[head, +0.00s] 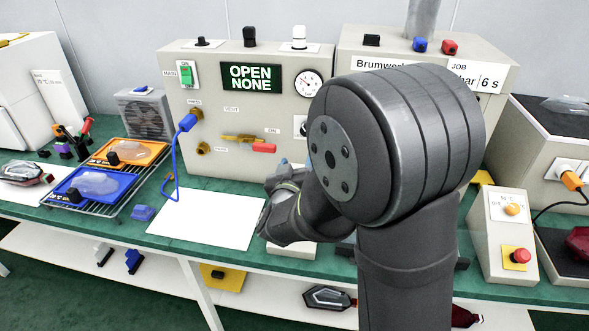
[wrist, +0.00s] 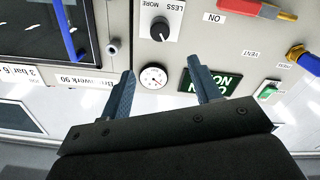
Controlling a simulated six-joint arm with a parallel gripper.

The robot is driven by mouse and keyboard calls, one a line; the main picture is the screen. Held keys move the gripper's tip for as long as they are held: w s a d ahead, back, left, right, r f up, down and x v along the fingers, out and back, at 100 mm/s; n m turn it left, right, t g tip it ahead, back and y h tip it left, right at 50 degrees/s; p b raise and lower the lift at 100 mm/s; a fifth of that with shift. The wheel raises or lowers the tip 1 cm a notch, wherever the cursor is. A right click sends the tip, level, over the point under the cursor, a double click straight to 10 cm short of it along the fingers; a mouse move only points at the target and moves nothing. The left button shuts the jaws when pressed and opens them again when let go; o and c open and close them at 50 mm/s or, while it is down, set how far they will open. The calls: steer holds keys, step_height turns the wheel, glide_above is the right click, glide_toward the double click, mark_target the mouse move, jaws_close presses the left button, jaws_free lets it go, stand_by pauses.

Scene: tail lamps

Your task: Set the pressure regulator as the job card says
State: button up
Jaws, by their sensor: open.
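The pressure regulator knob (wrist: 160,29) is black with a white pointer line, on a white plate marked MORE and LESS. In the head view only a sliver of its plate (head: 300,126) shows beside my arm. The round pressure gauge (head: 307,84) is above it; it also shows in the wrist view (wrist: 153,77), its needle too small to read surely.
The green sign (head: 250,78) reads OPEN NONE. A red-handled valve (head: 263,148) and a blue hose plug (head: 187,122) are on the panel left of the knob. A white sheet (head: 205,220) lies on the green bench. An emergency button (head: 520,256) stands at right.

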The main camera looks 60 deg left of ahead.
steer(key=v, duration=0.2)
steer(key=shift+s+d, duration=0.2)
stand_by(0.7)
steer(key=x, duration=1.7)
steer(key=shift+w+a, duration=0.2)
